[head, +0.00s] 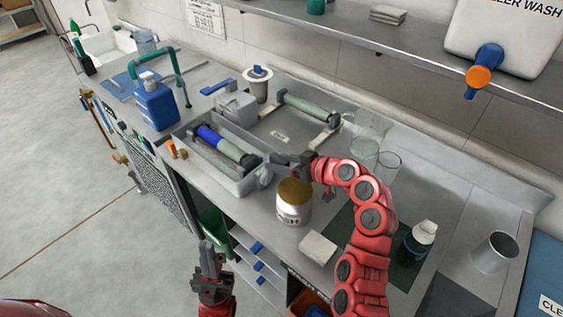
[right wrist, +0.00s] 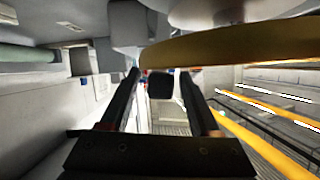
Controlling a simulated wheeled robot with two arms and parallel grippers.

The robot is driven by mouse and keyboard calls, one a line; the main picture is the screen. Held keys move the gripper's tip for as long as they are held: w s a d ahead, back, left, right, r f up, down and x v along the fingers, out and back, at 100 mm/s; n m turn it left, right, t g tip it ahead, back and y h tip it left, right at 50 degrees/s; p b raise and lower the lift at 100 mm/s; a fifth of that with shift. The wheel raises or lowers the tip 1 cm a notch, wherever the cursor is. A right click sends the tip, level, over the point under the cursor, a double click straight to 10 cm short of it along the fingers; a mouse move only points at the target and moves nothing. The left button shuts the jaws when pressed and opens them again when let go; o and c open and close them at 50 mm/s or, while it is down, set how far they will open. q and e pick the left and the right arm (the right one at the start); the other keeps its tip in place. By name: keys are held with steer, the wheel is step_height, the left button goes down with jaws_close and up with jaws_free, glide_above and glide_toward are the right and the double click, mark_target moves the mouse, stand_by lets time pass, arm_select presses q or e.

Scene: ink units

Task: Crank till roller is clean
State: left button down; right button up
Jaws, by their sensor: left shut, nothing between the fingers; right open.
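A roller with a blue section and a grey-green section (head: 222,144) lies in a grey washing tray (head: 246,187) on the bench. A pale grey fitting (head: 265,175) sits at the tray's right end, close to my right gripper (head: 288,162). In the right wrist view, my right gripper (right wrist: 160,85) is open, with a small dark block (right wrist: 160,86) showing between its fingertips. I cannot tell whether the block is the crank handle or whether the fingers touch it. My left gripper (head: 208,252) is shut and empty, low in front of the bench.
A jar with a brown-gold lid (head: 294,192) stands just below my right gripper; its lid edge (right wrist: 240,45) fills the top of the wrist view. A second roller (head: 308,107) lies behind. A blue jug (head: 155,104), glass beakers (head: 370,130) and a dark bottle (head: 416,243) stand around.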

steer(key=b+v, duration=0.2)
steer(key=v, duration=0.5)
steer(key=shift+s+d, duration=0.1)
steer(key=shift+d, duration=0.3)
steer(key=v, duration=0.9)
steer(key=shift+s+r+p, duration=0.3)
steer(key=shift+p, duration=0.15)
steer(key=shift+d, duration=0.15)
